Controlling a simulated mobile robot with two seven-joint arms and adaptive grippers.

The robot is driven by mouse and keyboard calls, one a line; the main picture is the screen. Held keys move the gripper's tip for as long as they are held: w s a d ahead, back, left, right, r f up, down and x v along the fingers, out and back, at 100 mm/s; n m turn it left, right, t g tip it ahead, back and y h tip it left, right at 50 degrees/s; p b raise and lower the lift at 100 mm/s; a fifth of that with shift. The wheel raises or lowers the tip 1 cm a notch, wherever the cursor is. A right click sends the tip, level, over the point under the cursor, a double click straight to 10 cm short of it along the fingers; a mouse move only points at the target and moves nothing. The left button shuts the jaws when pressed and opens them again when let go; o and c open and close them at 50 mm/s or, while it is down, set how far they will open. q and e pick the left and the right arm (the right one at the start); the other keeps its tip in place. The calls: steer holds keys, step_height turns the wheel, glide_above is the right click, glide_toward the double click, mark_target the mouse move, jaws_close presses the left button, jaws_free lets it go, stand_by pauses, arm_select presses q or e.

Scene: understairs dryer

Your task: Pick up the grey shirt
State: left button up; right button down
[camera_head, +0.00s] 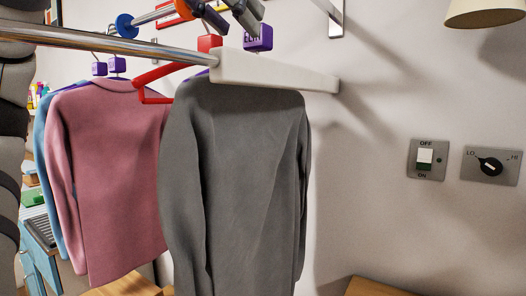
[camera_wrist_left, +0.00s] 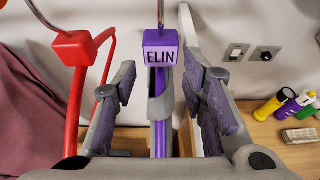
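The grey shirt (camera_head: 235,170) hangs on a purple hanger with a block marked ELIN (camera_head: 258,38), below the rail in the head view. My left gripper (camera_head: 230,14) is at the top of the head view, close to that block and partly cut off by the frame edge. In the left wrist view the gripper's padded fingers (camera_wrist_left: 165,98) are spread apart. The purple hanger (camera_wrist_left: 159,110) lies between them, with clear gaps on both sides. My right gripper is in neither view.
A red empty hanger (camera_head: 155,78) hangs just left of the grey shirt. A pink shirt (camera_head: 110,180) and a blue one (camera_head: 45,150) hang further left. A metal rail (camera_head: 110,46) and white beam (camera_head: 275,74) cross in front. Wall switches (camera_head: 427,160) are at right.

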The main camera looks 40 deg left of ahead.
arm_select(q)
steer(key=x, duration=1)
steer(key=shift+w+d+f, duration=0.1)
steer(key=shift+d+f, duration=0.05)
jaws_close()
